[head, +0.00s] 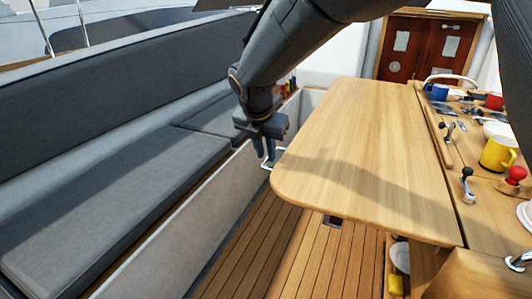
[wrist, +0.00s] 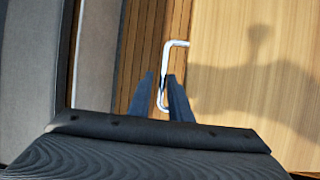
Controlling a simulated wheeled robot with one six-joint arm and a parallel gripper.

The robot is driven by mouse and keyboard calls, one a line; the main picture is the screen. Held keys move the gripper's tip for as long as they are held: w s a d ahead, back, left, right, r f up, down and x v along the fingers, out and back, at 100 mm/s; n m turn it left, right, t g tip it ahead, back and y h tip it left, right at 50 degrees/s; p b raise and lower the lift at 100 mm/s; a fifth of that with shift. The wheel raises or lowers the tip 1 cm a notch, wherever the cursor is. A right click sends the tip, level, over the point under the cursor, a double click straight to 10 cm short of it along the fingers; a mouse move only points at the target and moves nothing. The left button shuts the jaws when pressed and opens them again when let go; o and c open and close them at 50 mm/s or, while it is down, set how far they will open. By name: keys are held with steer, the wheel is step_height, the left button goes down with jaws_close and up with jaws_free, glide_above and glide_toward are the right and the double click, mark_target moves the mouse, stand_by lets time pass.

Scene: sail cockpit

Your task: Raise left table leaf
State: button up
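The left table leaf (head: 350,150) is a broad pale wooden panel with rounded outer corners. In the head view it stands out from the table's left side and looks roughly level with the tabletop. It fills the right of the wrist view (wrist: 250,110). A silver bar handle (wrist: 176,43) sits at the leaf's outer edge and also shows small in the head view (head: 266,166). My gripper (head: 268,152) is at this handle. In the wrist view its fingers (wrist: 163,80) stand apart on either side of the bar, with gaps visible; a firm grip is not seen.
The fixed tabletop (head: 455,175) carries a yellow mug (head: 498,154), a blue mug (head: 436,92), winch handles and small items. A grey cushioned bench (head: 110,205) runs along the left. Slatted wooden floor (head: 270,245) lies between bench and table. Brown doors (head: 428,45) stand behind.

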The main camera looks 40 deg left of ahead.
steer(key=d+p+v, duration=0.1)
steer(key=p+v, duration=0.9)
steer(key=v, duration=0.3)
steer(key=shift+d+r, duration=0.25)
steer(key=shift+d, duration=0.2)
stand_by(0.7)
steer(key=shift+w+p, duration=0.1)
steer(key=shift+p, duration=0.5)
